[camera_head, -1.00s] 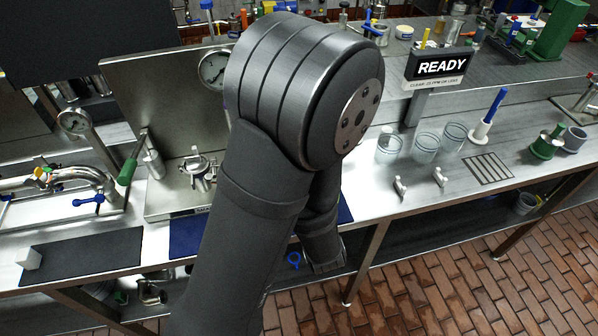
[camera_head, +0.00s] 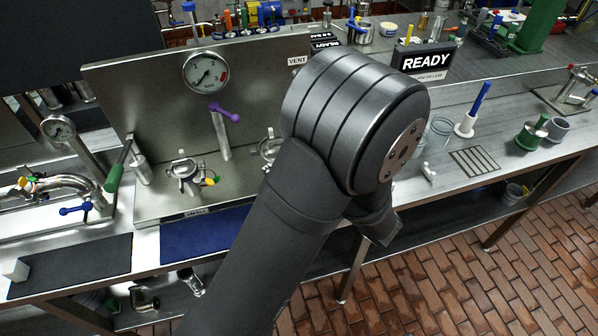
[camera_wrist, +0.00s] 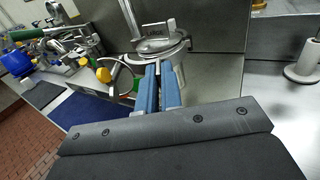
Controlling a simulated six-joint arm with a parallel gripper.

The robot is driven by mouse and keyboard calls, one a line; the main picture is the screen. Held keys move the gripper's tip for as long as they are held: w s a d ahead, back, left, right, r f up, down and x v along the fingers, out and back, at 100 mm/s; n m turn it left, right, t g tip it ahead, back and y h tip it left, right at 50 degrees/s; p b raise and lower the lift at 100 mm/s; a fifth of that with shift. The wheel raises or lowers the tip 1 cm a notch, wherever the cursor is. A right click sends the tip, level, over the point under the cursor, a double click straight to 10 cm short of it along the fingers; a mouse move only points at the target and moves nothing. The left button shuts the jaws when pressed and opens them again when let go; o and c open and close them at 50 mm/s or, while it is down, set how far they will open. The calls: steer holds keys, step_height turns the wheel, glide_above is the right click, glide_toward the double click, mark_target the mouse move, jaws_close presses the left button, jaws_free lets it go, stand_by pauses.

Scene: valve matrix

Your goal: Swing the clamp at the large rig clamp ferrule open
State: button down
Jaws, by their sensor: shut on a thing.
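The large clamp ferrule (camera_wrist: 160,45) stands ahead of my fingers in the wrist view, with a metal clamp around it and a "LARGE" plate at its top. In the head view its left edge (camera_head: 268,147) shows beside my arm, which hides the rest. My gripper (camera_wrist: 161,68) has two blue fingers close together, shut on a part of the clamp at the near side of the ferrule. The fingers hide the gripped part. The clamp's exact opening cannot be told. My gripper is hidden in the head view.
A second ferrule with a clamp (camera_head: 186,170) and a yellow knob (camera_wrist: 103,74) stands to the left. A purple-handled valve (camera_head: 224,112) rises between the ferrules. A back panel (camera_head: 150,95) with a gauge stands behind. A blue mat (camera_head: 200,236) lies in front.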

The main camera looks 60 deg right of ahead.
steer(key=shift+s+d, duration=0.75)
steer(key=shift+d, duration=0.15)
steer(key=shift+r, duration=0.1)
steer(key=c, duration=1.6)
jaws_free()
steer(key=shift+w+d, duration=0.15)
steer(key=v, duration=1.7)
steer(key=shift+s+a, duration=0.25)
steer(key=shift+a, duration=0.05)
